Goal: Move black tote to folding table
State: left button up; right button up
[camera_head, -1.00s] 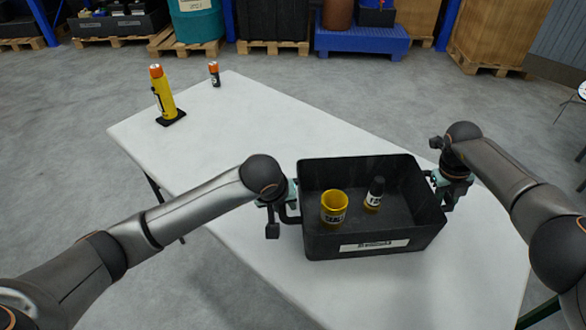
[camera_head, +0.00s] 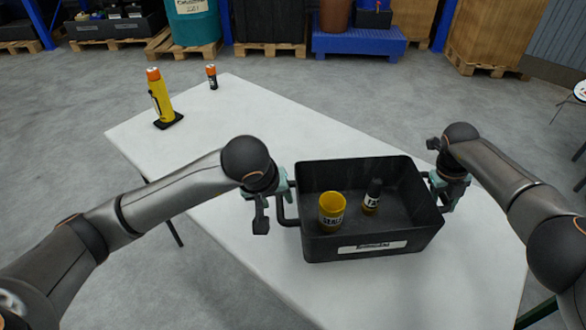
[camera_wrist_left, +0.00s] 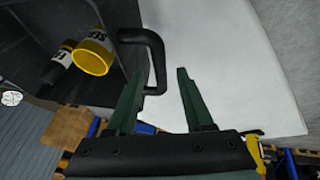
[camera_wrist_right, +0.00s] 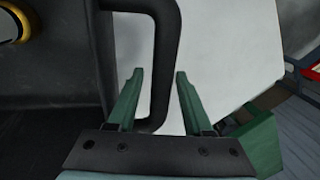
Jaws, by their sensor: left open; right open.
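The black tote (camera_head: 415,232) rests upright on the white folding table (camera_head: 240,125). A yellow cup (camera_head: 332,211) and a small black-and-yellow bottle (camera_head: 372,197) stand inside it. My left gripper (camera_head: 283,188) is open at the tote's left side; in the left wrist view its fingers (camera_wrist_left: 155,85) are spread near the black handle (camera_wrist_left: 155,55). My right gripper (camera_head: 443,190) is open at the tote's right side; in the right wrist view the other handle (camera_wrist_right: 168,60) lies between its spread fingers (camera_wrist_right: 158,85), not clamped.
A yellow cylinder with an orange cap (camera_head: 160,98) stands on a black base at the table's far left. A small black-and-orange bottle (camera_head: 212,77) stands near the far corner. The table between these and the tote is clear. Loaded pallets (camera_head: 270,48) line the back.

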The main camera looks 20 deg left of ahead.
notch_tip(320, 180, up, 12)
jog(key=a, duration=0.2)
jog(key=shift+s, duration=0.45)
jog(key=shift+a+f, duration=0.1)
jog(key=shift+f, duration=0.1)
